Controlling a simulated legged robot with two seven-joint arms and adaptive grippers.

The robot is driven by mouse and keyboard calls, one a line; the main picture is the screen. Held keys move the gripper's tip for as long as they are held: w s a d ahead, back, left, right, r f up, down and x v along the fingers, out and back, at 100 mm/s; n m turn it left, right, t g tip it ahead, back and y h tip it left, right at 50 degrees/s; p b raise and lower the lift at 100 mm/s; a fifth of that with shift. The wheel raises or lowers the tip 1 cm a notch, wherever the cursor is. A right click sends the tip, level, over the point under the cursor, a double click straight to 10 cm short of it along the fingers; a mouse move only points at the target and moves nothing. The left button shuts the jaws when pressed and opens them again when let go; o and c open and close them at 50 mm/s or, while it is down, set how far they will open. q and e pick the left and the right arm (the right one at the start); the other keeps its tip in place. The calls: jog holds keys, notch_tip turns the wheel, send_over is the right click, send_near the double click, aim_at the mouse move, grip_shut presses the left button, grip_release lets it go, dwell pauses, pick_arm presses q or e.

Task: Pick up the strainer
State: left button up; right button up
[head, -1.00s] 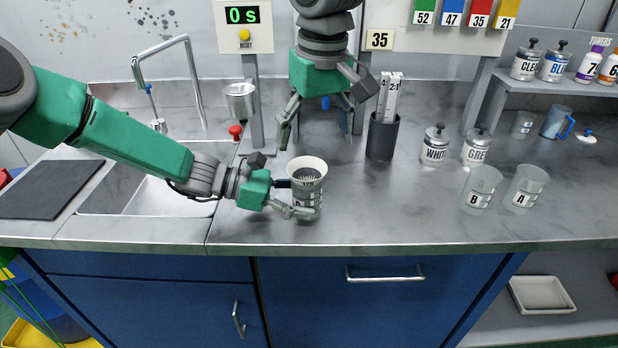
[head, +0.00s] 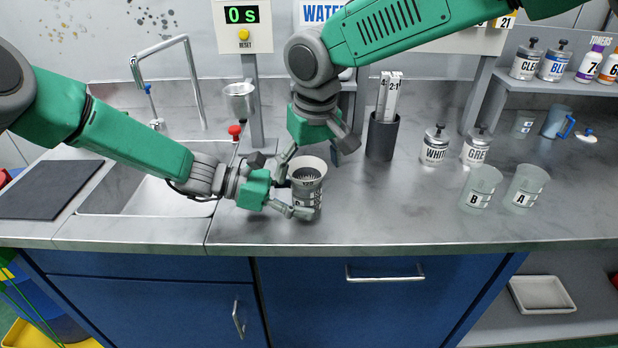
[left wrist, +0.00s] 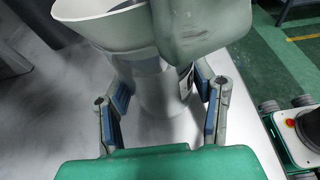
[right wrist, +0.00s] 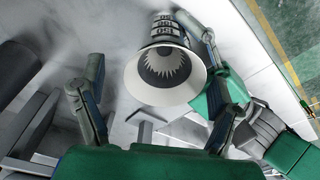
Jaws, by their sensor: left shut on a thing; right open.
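The strainer (head: 306,173) is a pale flared cone with a dark toothed pattern inside. It sits upright in the mouth of a cup with dark markings (head: 309,197) on the counter. My left gripper (head: 296,198) is shut around the cup from the left; the left wrist view also shows the cup (left wrist: 160,95) between its fingers. My right gripper (head: 318,152) is open just above the strainer, one finger at its left side. In the right wrist view the strainer's mouth (right wrist: 165,68) lies between the spread fingers. Contact cannot be told.
A dark holder with sticks (head: 382,138) stands right of my right gripper. Cups B (head: 478,190) and A (head: 525,190) stand farther right. The counter (head: 400,215) right of the held cup is clear.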

jog(key=shift+f, duration=0.25)
jog(key=c, duration=0.8)
jog(key=shift+c, duration=0.4)
jog(key=shift+d, duration=0.1)
notch_tip(320, 180, up, 10)
jog(key=shift+r, duration=0.1)
jog(key=shift+c, duration=0.3)
pick_arm(q)
jog(key=o, duration=0.9)
